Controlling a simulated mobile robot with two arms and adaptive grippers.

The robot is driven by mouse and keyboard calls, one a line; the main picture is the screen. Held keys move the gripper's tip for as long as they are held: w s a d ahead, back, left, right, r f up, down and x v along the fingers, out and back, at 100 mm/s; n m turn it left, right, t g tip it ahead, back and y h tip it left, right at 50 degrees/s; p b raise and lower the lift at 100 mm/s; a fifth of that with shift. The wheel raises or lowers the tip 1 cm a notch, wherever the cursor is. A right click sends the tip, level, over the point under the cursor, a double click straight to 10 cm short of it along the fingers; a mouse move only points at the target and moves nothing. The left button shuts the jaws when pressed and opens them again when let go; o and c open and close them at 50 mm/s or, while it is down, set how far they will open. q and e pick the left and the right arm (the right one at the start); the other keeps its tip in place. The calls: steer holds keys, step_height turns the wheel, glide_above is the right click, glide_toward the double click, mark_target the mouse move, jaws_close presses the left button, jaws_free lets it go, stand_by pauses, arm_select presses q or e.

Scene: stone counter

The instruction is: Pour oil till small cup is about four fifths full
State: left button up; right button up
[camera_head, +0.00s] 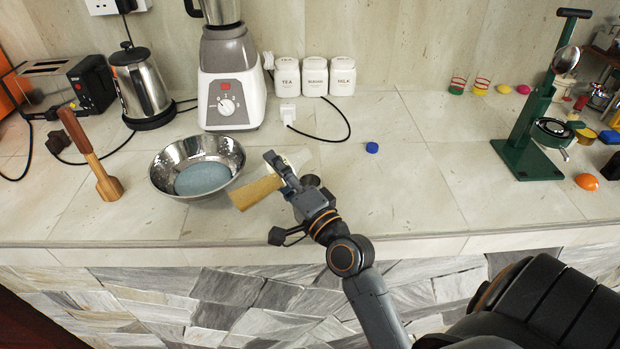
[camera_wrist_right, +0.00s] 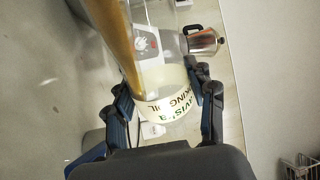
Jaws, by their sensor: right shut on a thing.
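My right gripper (camera_head: 285,178) is shut on a clear oil bottle (camera_head: 258,191) with golden oil in it. The bottle lies strongly tilted, its golden end pointing left near the right rim of the metal bowl. In the right wrist view, the gripper (camera_wrist_right: 163,112) has its fingers on both sides of the bottle's labelled part (camera_wrist_right: 168,109), and the golden oil (camera_wrist_right: 122,45) lies along one side. I see no clear stream of oil. My left gripper is out of view.
The metal bowl (camera_head: 222,146) holds a smooth blue-grey mass (camera_head: 202,179). A wooden masher (camera_head: 108,187) stands left of it. Behind are a blender (camera_head: 229,85), kettle (camera_head: 142,85) and white canisters (camera_head: 314,78). A green press (camera_head: 527,130) stands right. The middle-right counter is clear except a blue cap (camera_head: 372,147).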

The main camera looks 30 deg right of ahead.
steer(key=shift+r+m+p, duration=0.6)
steer(key=shift+m+p, duration=0.3)
steer(key=shift+p, duration=0.2)
stand_by(1.2)
steer(key=shift+d+f+m+h, duration=0.15)
steer(key=shift+m+h, duration=0.25)
steer(key=shift+m, duration=0.2)
stand_by(1.9)
